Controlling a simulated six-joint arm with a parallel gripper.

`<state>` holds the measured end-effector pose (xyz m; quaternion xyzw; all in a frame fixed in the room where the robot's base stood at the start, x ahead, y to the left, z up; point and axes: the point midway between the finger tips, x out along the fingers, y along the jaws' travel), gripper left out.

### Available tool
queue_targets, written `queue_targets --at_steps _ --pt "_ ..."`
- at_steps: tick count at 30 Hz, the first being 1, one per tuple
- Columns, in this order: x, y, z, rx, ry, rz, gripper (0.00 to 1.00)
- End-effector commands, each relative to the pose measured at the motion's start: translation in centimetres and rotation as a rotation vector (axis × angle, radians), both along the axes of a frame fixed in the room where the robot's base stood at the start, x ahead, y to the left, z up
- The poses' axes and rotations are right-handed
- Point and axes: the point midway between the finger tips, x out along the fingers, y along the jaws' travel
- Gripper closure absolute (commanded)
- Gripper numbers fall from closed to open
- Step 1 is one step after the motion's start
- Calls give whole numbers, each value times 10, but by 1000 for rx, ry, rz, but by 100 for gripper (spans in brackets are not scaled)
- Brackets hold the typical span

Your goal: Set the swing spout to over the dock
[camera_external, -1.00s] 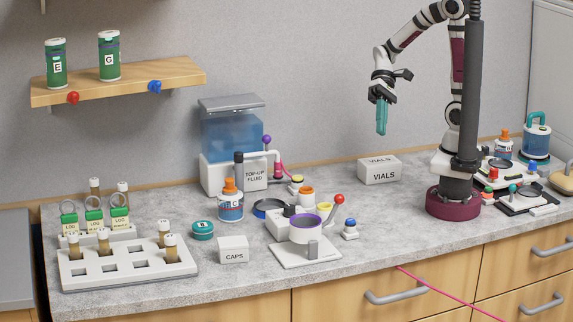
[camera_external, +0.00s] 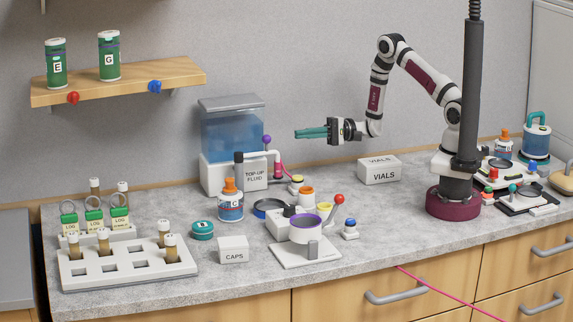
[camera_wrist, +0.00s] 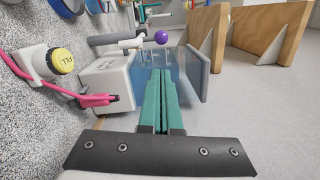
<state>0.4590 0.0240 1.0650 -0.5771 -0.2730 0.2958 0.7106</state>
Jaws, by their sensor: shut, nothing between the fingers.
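The top-up fluid dispenser (camera_external: 221,172) has a white base and a blue tank. A white spout arm (camera_external: 262,153) with a purple ball knob (camera_external: 266,139) is at its front right. The knob (camera_wrist: 162,37) and white arm (camera_wrist: 130,43) also show in the wrist view, beside a dark cylinder (camera_wrist: 105,40). A pink hose (camera_wrist: 90,100) runs from the base towards a yellow FILL button (camera_wrist: 62,60). I cannot tell which part is the dock. My gripper (camera_external: 298,134) is shut and empty, level in the air, pointing left towards the knob and apart from it.
A white VIALS block (camera_external: 379,170) stands below my arm. An orange-capped bottle (camera_external: 230,202), a CAPS block (camera_external: 233,249) and a white device with a purple-rimmed cup (camera_external: 306,230) stand in front of the dispenser. A vial rack (camera_external: 125,275) is at the left. A wooden shelf (camera_external: 180,80) hangs behind.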

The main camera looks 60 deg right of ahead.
Motion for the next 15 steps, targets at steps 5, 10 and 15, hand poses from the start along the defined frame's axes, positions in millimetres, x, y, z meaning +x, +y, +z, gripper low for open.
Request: queue_targets --at_steps 5,10,15 --pt "21 25 1 -1 -1 6 100" --pt "44 50 3 1 -1 5 100" --pt "59 66 4 0 0 4 100"
